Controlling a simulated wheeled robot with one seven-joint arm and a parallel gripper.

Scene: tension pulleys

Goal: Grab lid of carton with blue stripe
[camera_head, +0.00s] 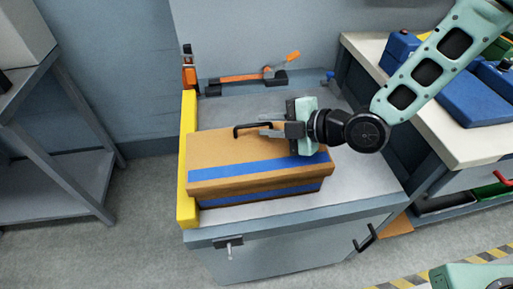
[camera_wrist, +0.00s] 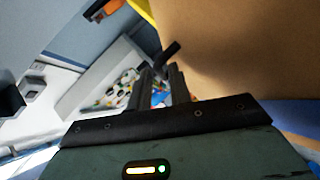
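The brown carton with a blue stripe (camera_head: 258,171) lies on the grey cabinet. Its brown lid (camera_head: 215,150) is on it, with a dark handle (camera_head: 238,130) above the lid. My gripper (camera_head: 264,132) is low over the lid from the right, its fingers pointing left at the handle. In the wrist view a dark bar, apparently the handle (camera_wrist: 171,49), crosses at the fingertips of my gripper (camera_wrist: 160,72). A narrow gap shows between the fingers. I cannot tell whether they grip the handle. The brown carton surface (camera_wrist: 235,50) fills the upper right there.
A yellow bar (camera_head: 188,160) runs along the carton's left side. An orange clamp-like tool (camera_head: 240,78) lies at the cabinet's back edge. Blue boxes (camera_head: 470,98) stand on the bench at right. A grey shelf (camera_head: 50,150) stands at left.

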